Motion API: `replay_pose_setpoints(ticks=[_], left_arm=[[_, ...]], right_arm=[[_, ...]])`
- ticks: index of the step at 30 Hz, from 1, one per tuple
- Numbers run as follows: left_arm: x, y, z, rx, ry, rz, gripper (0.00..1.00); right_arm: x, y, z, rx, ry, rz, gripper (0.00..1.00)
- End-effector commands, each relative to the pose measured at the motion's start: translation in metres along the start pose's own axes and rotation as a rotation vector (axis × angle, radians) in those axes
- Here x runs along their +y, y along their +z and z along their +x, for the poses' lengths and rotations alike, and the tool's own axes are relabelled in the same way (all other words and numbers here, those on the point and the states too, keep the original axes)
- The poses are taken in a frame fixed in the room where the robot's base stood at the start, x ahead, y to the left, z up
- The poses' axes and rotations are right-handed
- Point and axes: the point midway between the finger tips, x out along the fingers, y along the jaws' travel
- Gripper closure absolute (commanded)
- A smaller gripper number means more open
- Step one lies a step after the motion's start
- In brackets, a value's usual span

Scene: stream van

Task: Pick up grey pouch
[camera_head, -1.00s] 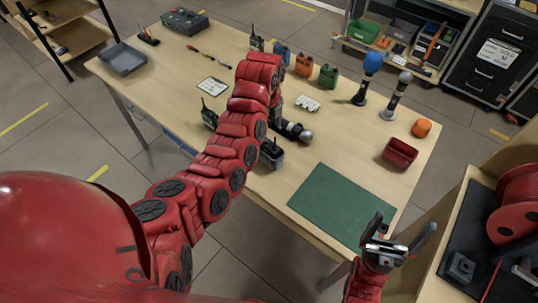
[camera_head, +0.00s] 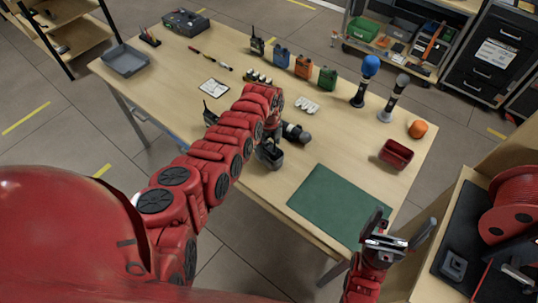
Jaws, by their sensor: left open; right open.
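My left arm reaches over the table, and its end points down near the middle. My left gripper (camera_head: 271,138) is open, but its fingers are small and hard to separate from the dark things around it. A dark grey object (camera_head: 270,156) stands at or just below it on the near part of the table; it may be the grey pouch, but I cannot tell. I also cannot tell whether the gripper touches it. My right gripper (camera_head: 398,237) is open and empty at the lower right, off the table's near right corner by the green mat (camera_head: 335,205).
The wooden table (camera_head: 185,85) holds a dark cylinder (camera_head: 297,132), a black radio (camera_head: 209,115), blue (camera_head: 281,57), orange (camera_head: 305,66) and green (camera_head: 327,79) containers, two microphones, a red bin (camera_head: 396,154), an orange ball (camera_head: 418,129) and a grey tray (camera_head: 124,60). A bench with a red reel (camera_head: 512,205) stands right.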

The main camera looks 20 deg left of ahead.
Motion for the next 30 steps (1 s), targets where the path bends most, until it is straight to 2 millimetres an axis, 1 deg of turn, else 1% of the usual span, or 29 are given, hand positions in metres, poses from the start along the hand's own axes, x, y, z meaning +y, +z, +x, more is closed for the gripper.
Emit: replay_pose_setpoints(ticks=[1, 4, 12, 14, 15, 20, 21, 23, 27, 29, 30], left_arm=[[0.0008, 0.0003, 0.0043, -0.001, 0.003, 0.000, 0.00], [0.0009, 0.0000, 0.0091, 0.001, 0.002, -0.002, 0.00], [0.0005, 0.0002, 0.0101, 0.001, -0.001, -0.003, 0.00], [0.0005, 0.0003, 0.0100, 0.001, -0.001, -0.003, 0.09], [0.0004, 0.0003, 0.0099, 0.001, -0.001, -0.003, 0.16], [0.0005, 0.0004, 0.0098, 0.001, -0.001, -0.003, 0.45], [0.0005, 0.0004, 0.0098, 0.001, -0.001, -0.003, 0.52], [0.0005, 0.0004, 0.0098, 0.000, -0.001, -0.003, 0.63], [0.0005, 0.0005, 0.0097, 0.000, -0.001, -0.003, 0.88], [0.0004, 0.0005, 0.0096, 0.000, -0.001, -0.003, 0.99], [0.0004, 0.0005, 0.0096, 0.000, -0.001, -0.003, 1.00]], right_arm=[[0.0000, 0.0001, -0.0011, 0.000, 0.000, 0.000, 0.00], [-0.0001, 0.0002, -0.0013, 0.000, 0.000, 0.000, 0.00], [-0.0001, 0.0002, -0.0011, 0.000, 0.000, 0.000, 0.00], [-0.0001, 0.0002, -0.0012, 0.000, 0.000, 0.000, 0.00], [-0.0001, 0.0002, -0.0011, 0.000, 0.000, 0.000, 0.00], [-0.0001, 0.0002, -0.0011, 0.000, 0.000, 0.000, 0.00], [-0.0001, 0.0002, -0.0012, 0.000, 0.000, 0.000, 0.00], [-0.0001, 0.0002, -0.0012, 0.000, 0.000, 0.000, 0.00], [-0.0001, 0.0002, -0.0012, 0.000, 0.000, 0.000, 0.00], [-0.0001, 0.0002, -0.0012, 0.000, 0.000, 0.000, 0.00], [-0.0001, 0.0002, -0.0012, 0.000, 0.000, 0.000, 0.00]])
